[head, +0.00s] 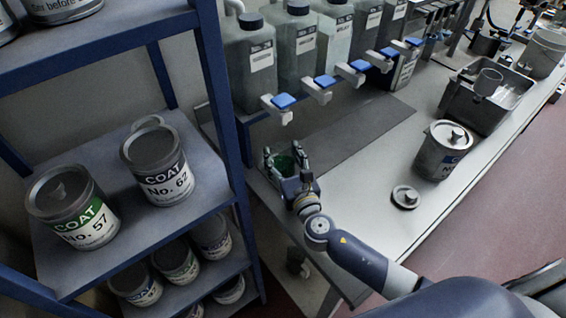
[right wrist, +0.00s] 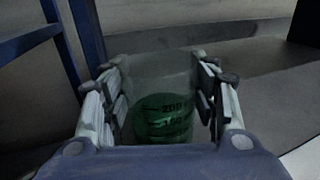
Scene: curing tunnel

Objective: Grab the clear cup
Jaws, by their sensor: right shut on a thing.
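A clear cup with dark measuring marks and green contents (right wrist: 160,115) stands between the fingers of my right gripper (right wrist: 166,80) in the right wrist view. The fingers press on it from both sides. In the head view my right gripper (head: 283,153) is at the left end of the grey bench, and the cup shows as a small green patch (head: 284,164) between its fingers. The gripper hides part of the cup there. A second clear cup (head: 487,82) is in the metal basin at the right. My left gripper is not in view.
A blue shelf rack (head: 213,85) with labelled cans is close on the left. Several jugs with blue-handled taps (head: 284,101) line the back. A lidded metal can (head: 440,150), a loose lid (head: 405,196) and the basin (head: 465,104) are on the bench (head: 365,180).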

